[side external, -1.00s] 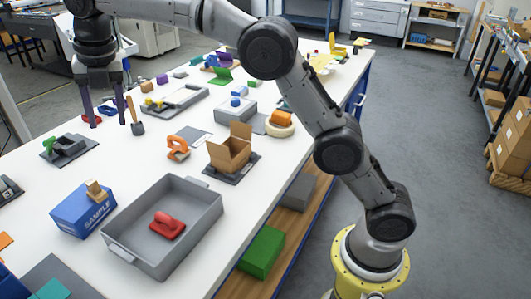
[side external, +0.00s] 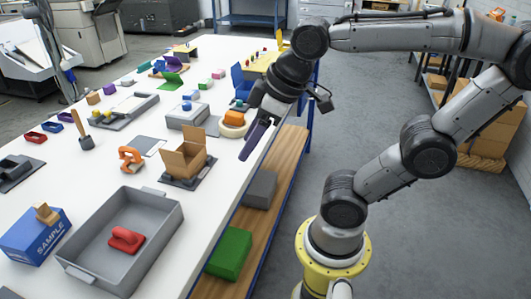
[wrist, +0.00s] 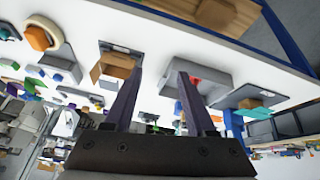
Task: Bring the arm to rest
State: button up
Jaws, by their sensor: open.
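My gripper (side external: 251,143) hangs tilted over the right edge of the white table (side external: 90,172), its dark purple fingers pointing down and left. In the wrist view my gripper (wrist: 158,85) has its two fingers spread apart with nothing between them. My arm is folded up and back, with the elbow high on the right. The open cardboard box (side external: 183,160) stands left of and below the fingers, apart from them. The tape roll with an orange block (side external: 233,120) is close behind the fingers in the side view; I cannot tell the exact gap.
A grey tray (side external: 160,240) holds a red object (side external: 126,239) at the front. A blue SAMPLE box (side external: 33,240) and an orange clamp-like thing (side external: 130,157) are on the table. A shelf (side external: 262,190) below carries a green box (side external: 230,254).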

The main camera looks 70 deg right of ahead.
jog(key=s+f+m, duration=0.2)
jog(key=s+f, duration=0.1)
jog(key=shift+d, duration=0.2)
jog(key=shift+o, duration=0.3)
dwell(1.9)
